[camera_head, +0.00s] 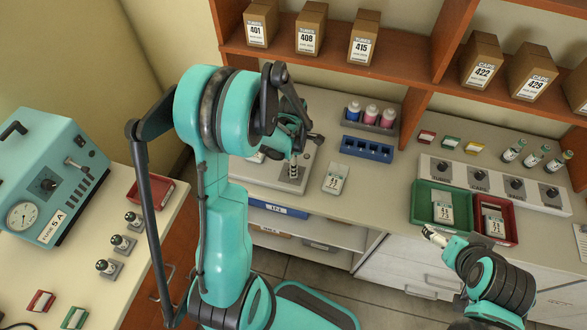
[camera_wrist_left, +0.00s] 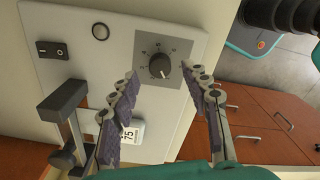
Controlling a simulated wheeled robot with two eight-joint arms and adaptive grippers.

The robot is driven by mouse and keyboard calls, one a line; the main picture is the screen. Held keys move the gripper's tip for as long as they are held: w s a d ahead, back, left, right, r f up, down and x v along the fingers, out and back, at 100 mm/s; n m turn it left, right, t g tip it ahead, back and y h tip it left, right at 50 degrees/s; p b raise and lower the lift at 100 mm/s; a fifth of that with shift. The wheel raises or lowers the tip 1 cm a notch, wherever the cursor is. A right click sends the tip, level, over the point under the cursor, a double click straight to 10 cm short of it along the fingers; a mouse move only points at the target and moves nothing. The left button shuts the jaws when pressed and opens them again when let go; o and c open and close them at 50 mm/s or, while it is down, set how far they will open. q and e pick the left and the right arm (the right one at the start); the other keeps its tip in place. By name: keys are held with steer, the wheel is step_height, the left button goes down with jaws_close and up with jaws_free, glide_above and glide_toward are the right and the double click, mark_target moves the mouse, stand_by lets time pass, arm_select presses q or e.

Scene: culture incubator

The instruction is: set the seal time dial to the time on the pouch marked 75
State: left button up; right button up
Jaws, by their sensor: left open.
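In the left wrist view, the seal time dial (camera_wrist_left: 159,66) is a dark round knob on a grey scale plate, set in a pale panel (camera_wrist_left: 110,60). My left gripper (camera_wrist_left: 162,76) is open and empty, with the dial showing between its fingertips; contact cannot be told. My right gripper (camera_head: 432,234) is below the trays.
A green tray (camera_head: 421,187) and a red tray (camera_head: 516,231) hold pouches. A blue rack (camera_head: 367,149) and a bottle holder (camera_head: 389,131) stand behind the sealer. A teal machine (camera_head: 45,180) stands left. A black handle (camera_wrist_left: 62,102) rises near my left fingers.

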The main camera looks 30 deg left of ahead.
arm_select(q)
steer(key=shift+f, duration=1.45)
jaws_close()
